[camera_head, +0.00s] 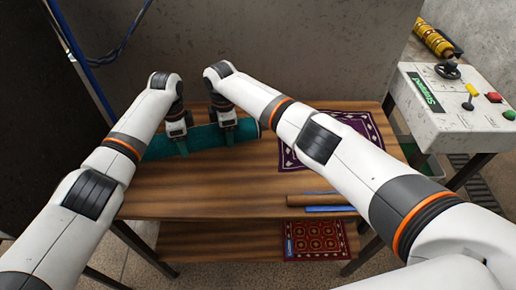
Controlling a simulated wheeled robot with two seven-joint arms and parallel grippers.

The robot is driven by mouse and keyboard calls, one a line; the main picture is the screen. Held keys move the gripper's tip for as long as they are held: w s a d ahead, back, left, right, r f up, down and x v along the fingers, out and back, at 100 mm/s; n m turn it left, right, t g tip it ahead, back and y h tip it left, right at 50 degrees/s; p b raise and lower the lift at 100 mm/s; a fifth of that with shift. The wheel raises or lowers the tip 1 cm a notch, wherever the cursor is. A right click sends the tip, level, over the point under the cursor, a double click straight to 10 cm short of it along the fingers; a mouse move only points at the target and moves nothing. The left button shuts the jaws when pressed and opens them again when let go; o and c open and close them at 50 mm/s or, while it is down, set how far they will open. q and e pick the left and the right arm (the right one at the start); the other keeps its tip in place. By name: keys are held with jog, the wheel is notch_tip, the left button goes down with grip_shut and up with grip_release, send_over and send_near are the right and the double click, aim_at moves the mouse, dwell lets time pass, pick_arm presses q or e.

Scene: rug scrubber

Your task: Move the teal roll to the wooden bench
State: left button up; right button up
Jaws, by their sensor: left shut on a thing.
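The teal roll (203,137) lies lengthwise across the back left of the wooden bench (215,188), over its top board. I cannot tell whether it rests on the wood or hangs just above it. My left gripper (180,146) is shut on the roll left of its middle. My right gripper (228,135) is at the roll too, further right, pointing down; whether its fingers are closed on the roll is not clear. Parts of the roll are hidden behind the grippers.
A purple patterned rug (358,122) lies on the bench's right side, partly behind my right arm. A brown tube (318,200) lies near the front edge. A red rug (315,238) is on the lower shelf. A control panel (455,110) stands right; a wall is behind.

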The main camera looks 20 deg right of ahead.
pick_arm(q)
jog(key=shift+w, duration=0.1)
pick_arm(e)
jog(key=shift+f, duration=0.1)
